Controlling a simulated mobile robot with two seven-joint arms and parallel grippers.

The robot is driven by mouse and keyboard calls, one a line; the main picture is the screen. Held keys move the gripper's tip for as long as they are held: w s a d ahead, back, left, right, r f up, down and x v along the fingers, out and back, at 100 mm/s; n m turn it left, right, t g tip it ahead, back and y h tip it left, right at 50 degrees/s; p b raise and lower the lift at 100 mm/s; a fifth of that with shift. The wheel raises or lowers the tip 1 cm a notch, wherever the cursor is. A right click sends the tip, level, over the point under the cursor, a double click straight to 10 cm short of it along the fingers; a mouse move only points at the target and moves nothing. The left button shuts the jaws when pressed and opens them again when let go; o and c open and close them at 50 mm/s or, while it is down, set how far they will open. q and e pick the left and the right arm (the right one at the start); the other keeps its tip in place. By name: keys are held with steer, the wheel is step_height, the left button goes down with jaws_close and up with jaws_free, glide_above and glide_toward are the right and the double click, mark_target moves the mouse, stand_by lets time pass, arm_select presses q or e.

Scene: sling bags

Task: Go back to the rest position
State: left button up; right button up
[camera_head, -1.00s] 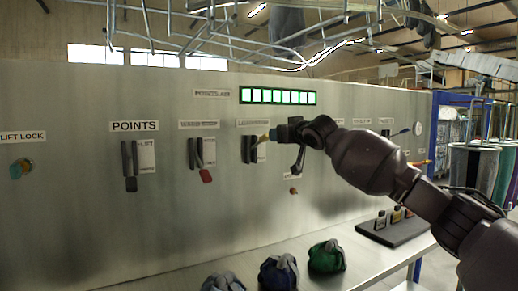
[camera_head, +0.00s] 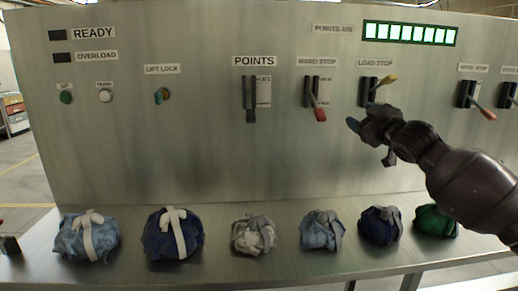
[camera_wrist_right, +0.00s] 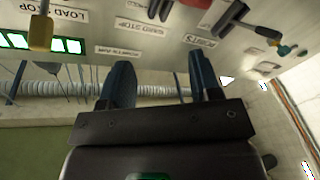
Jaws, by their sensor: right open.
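My right gripper (camera_head: 362,122) is in front of the panel, just below the load stop lever (camera_head: 380,84) with the yellow handle. In the right wrist view its two blue fingers (camera_wrist_right: 160,80) stand apart with nothing between them. The yellow handle (camera_wrist_right: 40,33) shows at the upper left of that view, apart from the fingers. My left gripper is in neither view.
On the shelf (camera_head: 290,272) below sit several tied bags, including a dark blue one (camera_head: 172,238) and a green one (camera_head: 436,222).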

steer(key=s+a+f+m, duration=0.1)
steer(key=s+f, duration=0.4)
steer(key=f, duration=0.4)
steer(key=s+a+f+g+h, duration=0.1)
steer(key=s+f, duration=0.3)
steer(key=f, duration=0.6)
steer(key=s+a+f+m, duration=0.1)
steer(key=s+f, duration=0.4)
steer(key=f, duration=0.4)
steer(key=s+d+f+m+g+h, duration=0.2)
steer(key=s+f+m+g, duration=0.1)
steer(key=s+f, duration=1)
steer(key=s+d+f+m+g+h, duration=0.2)
steer(key=s+f+m+h, duration=0.1)
steer(key=s+f, duration=1)
steer(key=s+m, duration=0.1)
steer(key=s, duration=0.4)
steer(key=shift+g, duration=0.4)
